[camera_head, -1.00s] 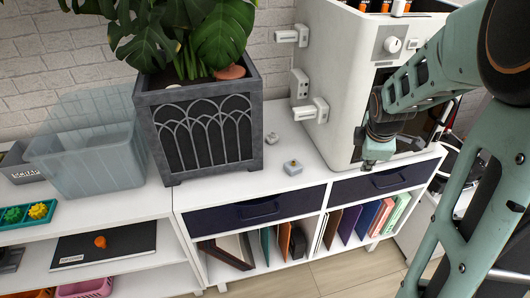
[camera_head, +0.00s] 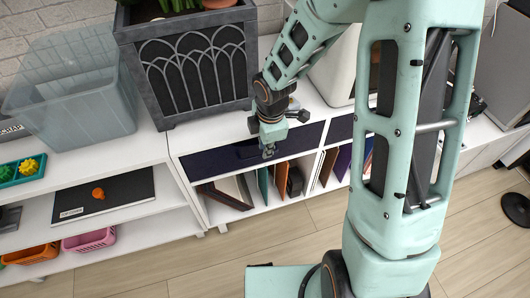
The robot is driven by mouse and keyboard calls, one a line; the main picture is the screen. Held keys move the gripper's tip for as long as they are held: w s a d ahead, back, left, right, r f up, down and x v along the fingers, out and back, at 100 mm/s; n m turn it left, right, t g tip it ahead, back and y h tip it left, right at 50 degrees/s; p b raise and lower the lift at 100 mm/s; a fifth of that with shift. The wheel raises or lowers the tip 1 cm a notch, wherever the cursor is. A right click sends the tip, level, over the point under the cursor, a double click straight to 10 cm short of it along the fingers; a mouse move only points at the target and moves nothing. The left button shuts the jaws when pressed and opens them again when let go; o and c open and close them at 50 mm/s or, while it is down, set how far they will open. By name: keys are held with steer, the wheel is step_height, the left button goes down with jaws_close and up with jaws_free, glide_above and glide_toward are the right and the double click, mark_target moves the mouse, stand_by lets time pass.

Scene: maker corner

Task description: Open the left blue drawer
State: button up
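The left blue drawer (camera_head: 210,162) is a dark navy front in the white cabinet, under the planter. It looks shut, flush with the cabinet. Its handle is mostly hidden behind my gripper (camera_head: 269,152), which hangs in front of the drawer's right half with the fingers pointing down. I cannot tell whether the fingers are apart or touch the handle. The right blue drawer (camera_head: 340,129) shows only in part, behind my arm.
A dark planter (camera_head: 190,75) with a plant stands on the cabinet top. Open shelves below hold books and folders (camera_head: 262,184). A clear bin (camera_head: 75,90) stands at left. A white machine (camera_head: 335,75) is behind my arm. The wooden floor (camera_head: 200,262) in front is clear.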

steer(key=shift+w+f, duration=0.2)
steer(key=shift+f, duration=0.9)
jaws_close()
steer(key=shift+s, duration=0.2)
